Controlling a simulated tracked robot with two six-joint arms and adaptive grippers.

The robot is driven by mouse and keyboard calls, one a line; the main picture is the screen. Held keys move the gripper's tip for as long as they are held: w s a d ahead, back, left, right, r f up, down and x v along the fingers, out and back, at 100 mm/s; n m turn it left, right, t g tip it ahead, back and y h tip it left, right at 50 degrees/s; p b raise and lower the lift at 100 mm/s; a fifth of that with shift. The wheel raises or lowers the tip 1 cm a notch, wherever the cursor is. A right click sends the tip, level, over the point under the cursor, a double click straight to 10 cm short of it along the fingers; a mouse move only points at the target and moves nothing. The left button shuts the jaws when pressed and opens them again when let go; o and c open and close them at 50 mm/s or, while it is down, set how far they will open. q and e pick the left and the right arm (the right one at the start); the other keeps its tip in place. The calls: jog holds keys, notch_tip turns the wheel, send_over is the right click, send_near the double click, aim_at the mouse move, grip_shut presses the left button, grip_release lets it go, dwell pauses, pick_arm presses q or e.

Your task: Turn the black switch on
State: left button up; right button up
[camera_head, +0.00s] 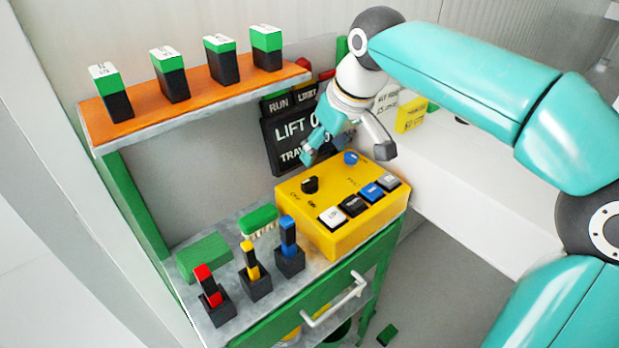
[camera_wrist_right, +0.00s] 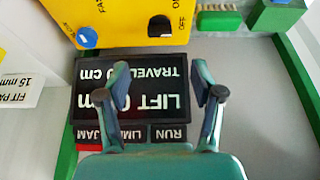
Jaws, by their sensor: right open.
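The black switch (camera_head: 310,185) is a round black knob on the top of the yellow control box (camera_head: 340,226), near its left rear corner. In the right wrist view the black switch (camera_wrist_right: 159,28) shows at the top, with ON and OFF lettering beside it. My right gripper (camera_head: 346,152) is open and empty, above and behind the box's rear edge. My left gripper is not in view.
A blue knob (camera_head: 351,158) and several push buttons share the box top. A dark LIFT/TRAVEL display (camera_head: 287,137) stands behind. Red, yellow and blue levers (camera_head: 250,262) and a green brush (camera_head: 258,219) sit left of the box. An orange shelf (camera_head: 205,98) holds several green-black blocks.

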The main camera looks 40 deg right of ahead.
aim_at(310, 179)
jog(key=x, duration=1)
jog(key=shift+f+b, duration=0.3)
jog(key=shift+b, duration=0.1)
